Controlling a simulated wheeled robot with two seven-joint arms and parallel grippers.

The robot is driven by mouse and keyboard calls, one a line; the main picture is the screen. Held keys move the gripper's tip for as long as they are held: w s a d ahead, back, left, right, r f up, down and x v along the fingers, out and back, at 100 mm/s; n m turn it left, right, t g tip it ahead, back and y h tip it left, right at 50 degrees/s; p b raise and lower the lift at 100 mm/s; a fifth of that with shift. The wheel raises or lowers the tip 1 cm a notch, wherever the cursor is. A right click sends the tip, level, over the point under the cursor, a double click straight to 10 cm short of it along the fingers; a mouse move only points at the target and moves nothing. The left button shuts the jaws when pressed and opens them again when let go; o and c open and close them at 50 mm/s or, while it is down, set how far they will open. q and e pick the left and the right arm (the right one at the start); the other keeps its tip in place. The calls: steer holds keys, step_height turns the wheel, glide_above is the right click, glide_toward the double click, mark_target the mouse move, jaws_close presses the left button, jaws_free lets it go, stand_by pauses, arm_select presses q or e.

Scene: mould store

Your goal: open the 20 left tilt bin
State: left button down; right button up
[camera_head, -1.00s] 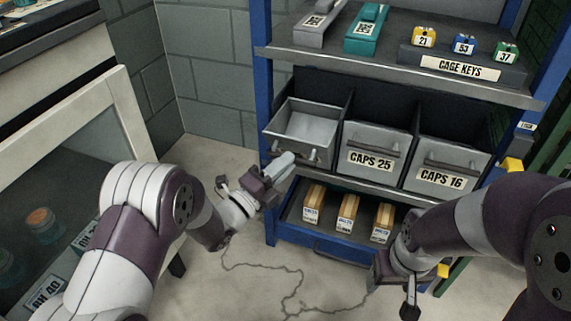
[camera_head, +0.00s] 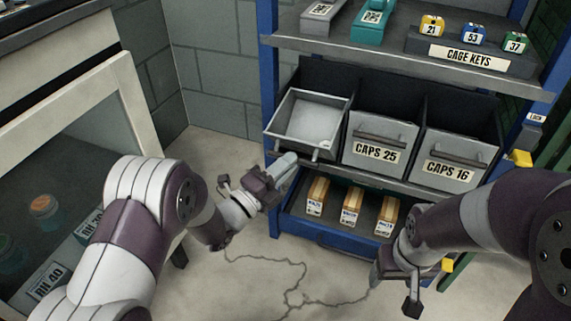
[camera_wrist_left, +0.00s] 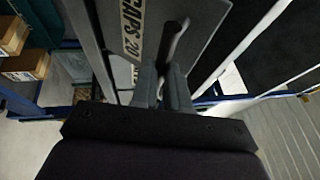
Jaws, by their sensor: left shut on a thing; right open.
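The left tilt bin (camera_head: 309,121) is a grey bin on the middle shelf, tipped forward with its inside showing empty in the head view. In the left wrist view its front bears the label CAPS 20 (camera_wrist_left: 133,27) and a dark bar handle (camera_wrist_left: 173,40). My left gripper (camera_head: 288,160) is at the bin's front; in the wrist view its fingers (camera_wrist_left: 163,85) are shut on the handle. The gripper's hold is small in the head view. My right gripper (camera_head: 392,290) is open and empty, low in front of the shelf's right side.
Bins CAPS 25 (camera_head: 377,146) and CAPS 16 (camera_head: 451,160) stand upright to the right. Small boxes (camera_head: 352,205) sit in the tray below. Padlocks (camera_head: 472,35) and a CAGE KEYS block (camera_head: 476,58) are on the shelf above. A pale-framed cabinet (camera_head: 135,100) stands left.

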arm_select(q)
steer(key=shift+f, duration=0.3)
steer(key=c, duration=1.2)
jaws_free()
steer(key=shift+d+f, duration=0.1)
steer(key=shift+o, duration=0.4)
steer(key=shift+w, duration=0.2)
steer(key=shift+s+r, duration=0.1)
steer(key=shift+r, duration=0.1)
steer(key=p+v, duration=0.4)
steer(key=v, duration=0.8)
steer(key=shift+s+a+p, duration=0.2)
steer(key=shift+a+p, duration=0.05)
steer(key=shift+p, duration=0.1)
